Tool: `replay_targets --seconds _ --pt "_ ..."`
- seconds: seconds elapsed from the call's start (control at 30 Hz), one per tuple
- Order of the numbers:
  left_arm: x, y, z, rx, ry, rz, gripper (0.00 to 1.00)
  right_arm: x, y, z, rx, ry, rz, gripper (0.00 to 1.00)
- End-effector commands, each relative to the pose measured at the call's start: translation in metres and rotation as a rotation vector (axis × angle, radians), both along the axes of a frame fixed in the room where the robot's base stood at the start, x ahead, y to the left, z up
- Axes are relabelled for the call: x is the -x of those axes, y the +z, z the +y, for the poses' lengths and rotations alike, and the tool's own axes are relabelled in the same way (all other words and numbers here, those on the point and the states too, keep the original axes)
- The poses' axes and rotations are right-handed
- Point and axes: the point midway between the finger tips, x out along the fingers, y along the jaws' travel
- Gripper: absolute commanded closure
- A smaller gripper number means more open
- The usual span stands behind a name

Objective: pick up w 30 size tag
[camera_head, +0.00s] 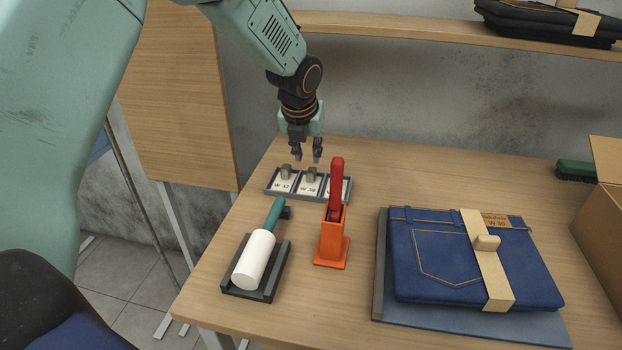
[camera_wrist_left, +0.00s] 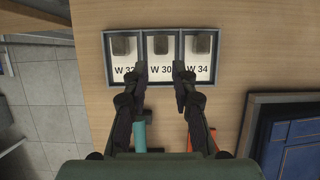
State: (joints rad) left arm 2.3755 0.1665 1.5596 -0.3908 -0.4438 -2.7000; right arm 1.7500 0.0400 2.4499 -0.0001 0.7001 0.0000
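The W 30 size tag (camera_head: 308,187) lies in the middle compartment of a grey three-part tray (camera_head: 272,196) and has a small grey-brown block on it. It also shows in the left wrist view (camera_wrist_left: 161,60), between the W 32 tag (camera_wrist_left: 122,62) and the W 34 tag (camera_wrist_left: 201,62). My left gripper (camera_head: 307,157) points down above the tray, open and empty. In the left wrist view its fingertips (camera_wrist_left: 160,72) appear on either side of the "W 30" print, with no contact visible. My right gripper is out of view.
An orange stand (camera_head: 332,242) with a red handle (camera_head: 337,180) partly hides the tray's right compartment. A white roller with a teal handle (camera_head: 255,258) lies in a dark holder. Folded jeans (camera_head: 430,262) with a paper band lie right. A cardboard box (camera_head: 600,225) and green brush (camera_head: 575,170) are far right.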

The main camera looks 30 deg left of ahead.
Motion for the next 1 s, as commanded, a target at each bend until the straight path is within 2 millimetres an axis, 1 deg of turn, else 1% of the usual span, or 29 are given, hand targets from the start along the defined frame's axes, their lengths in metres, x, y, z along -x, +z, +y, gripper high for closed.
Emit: replay_targets --seconds 0.27,0.5,0.6,0.7,0.9,0.93,1.0 --pt "-0.010 -0.027 0.002 -0.002 -0.005 0.001 0.74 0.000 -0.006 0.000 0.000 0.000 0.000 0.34" --pt "-0.021 -0.060 0.004 0.000 -0.005 0.002 0.74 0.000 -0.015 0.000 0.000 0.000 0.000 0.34" --pt "-0.025 -0.069 0.005 -0.001 -0.005 0.001 0.74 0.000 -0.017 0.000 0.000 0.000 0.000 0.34" --pt "-0.027 -0.072 0.006 -0.001 -0.005 0.000 0.74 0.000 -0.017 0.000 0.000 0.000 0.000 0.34" --pt "-0.027 -0.072 0.006 0.000 -0.005 0.000 0.74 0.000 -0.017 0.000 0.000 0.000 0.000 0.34" --pt "-0.027 -0.072 0.006 0.000 -0.005 0.000 0.74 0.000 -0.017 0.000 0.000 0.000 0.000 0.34" --pt "-0.027 -0.072 0.006 0.000 -0.005 0.000 0.80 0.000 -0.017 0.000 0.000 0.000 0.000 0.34"
